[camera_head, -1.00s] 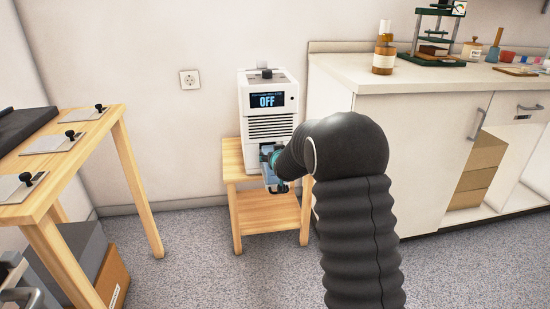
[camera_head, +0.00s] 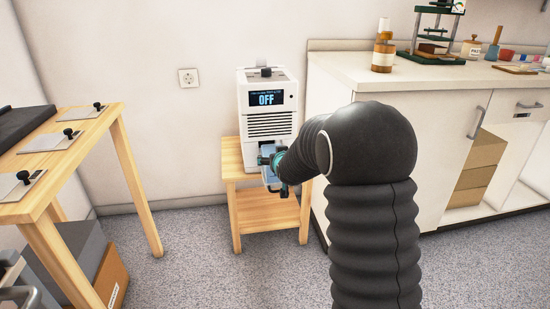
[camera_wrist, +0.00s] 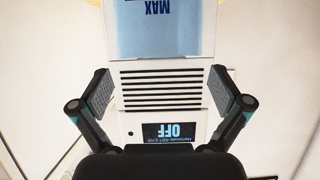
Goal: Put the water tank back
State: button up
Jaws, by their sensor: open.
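The white machine (camera_head: 268,115) stands on a small wooden stand, its display (camera_head: 267,99) reading OFF. The translucent blue water tank (camera_head: 269,173) is at the machine's lower front, partly hidden by my gripper. In the wrist view the tank (camera_wrist: 165,35), marked MAX, shows upside down beyond the vents of the machine (camera_wrist: 160,103). My gripper (camera_wrist: 160,90) is open, its two fingers spread on either side of the machine's front, with nothing between the pads at the tips. In the head view my gripper (camera_head: 272,160) is in front of the tank. Whether the tank is fully seated cannot be told.
The wooden stand (camera_head: 266,212) has a lower shelf. A wooden table (camera_head: 60,165) with several knobbed plates is at the left. A white counter (camera_head: 420,85) with a bottle (camera_head: 383,50) is at the right. Floor between table and stand is clear.

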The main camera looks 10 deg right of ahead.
jog(key=s+r+g, duration=0.2)
jog(key=s+r, duration=0.2)
jog(key=s, duration=0.8)
jog(key=s+r+g, duration=0.1)
jog(key=s+r, duration=0.3)
jog(key=s, duration=0.7)
jog(key=s+f+g, duration=0.2)
jog(key=s+g, duration=0.2)
jog(key=s, duration=2.1)
jog(key=shift+f+g, duration=0.25)
jog(key=shift+g, duration=0.15)
